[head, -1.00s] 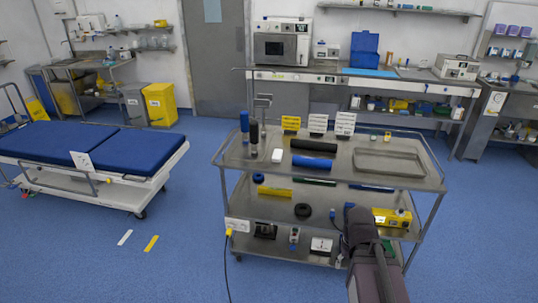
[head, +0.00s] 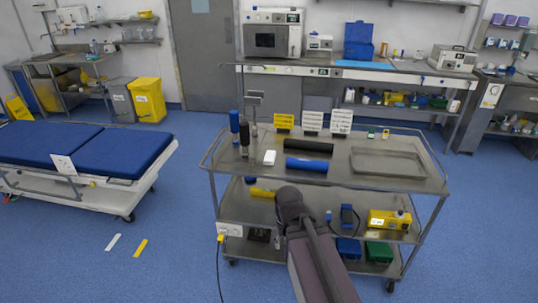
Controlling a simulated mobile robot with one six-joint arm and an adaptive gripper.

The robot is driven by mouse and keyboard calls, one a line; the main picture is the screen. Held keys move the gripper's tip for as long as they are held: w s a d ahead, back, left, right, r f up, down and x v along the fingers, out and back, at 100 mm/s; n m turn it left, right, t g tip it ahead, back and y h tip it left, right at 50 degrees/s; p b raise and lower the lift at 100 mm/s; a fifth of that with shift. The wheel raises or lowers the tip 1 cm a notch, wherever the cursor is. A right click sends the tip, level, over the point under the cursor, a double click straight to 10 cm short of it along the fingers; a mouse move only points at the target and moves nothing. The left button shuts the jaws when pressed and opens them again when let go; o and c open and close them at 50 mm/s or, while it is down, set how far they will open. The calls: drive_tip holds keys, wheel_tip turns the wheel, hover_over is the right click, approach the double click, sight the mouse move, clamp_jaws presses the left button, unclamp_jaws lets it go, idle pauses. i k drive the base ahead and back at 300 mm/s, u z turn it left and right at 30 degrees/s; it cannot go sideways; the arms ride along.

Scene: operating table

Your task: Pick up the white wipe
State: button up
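A small white upright block (head: 269,157) stands on the top shelf of the steel trolley (head: 225,165), left of the dark rolls. It may be the white wipe, but it is too small to tell. A flat white strip (head: 114,243) also lies on the blue floor at left, beside a yellow strip (head: 140,248). My arm rises from the bottom of the head view in front of the trolley's lower shelves. My gripper's fingers do not show.
Behind the block stand dark and blue bottles (head: 234,122) and yellow and white racks (head: 313,121). A black roll (head: 309,145), a blue roll (head: 307,164) and a shallow tray (head: 388,163) lie to its right.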

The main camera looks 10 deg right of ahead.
sight(270, 156)
drive_tip(key=z, duration=0.15)
drive_tip(key=i, duration=0.85)
drive_tip(key=z, duration=0.45)
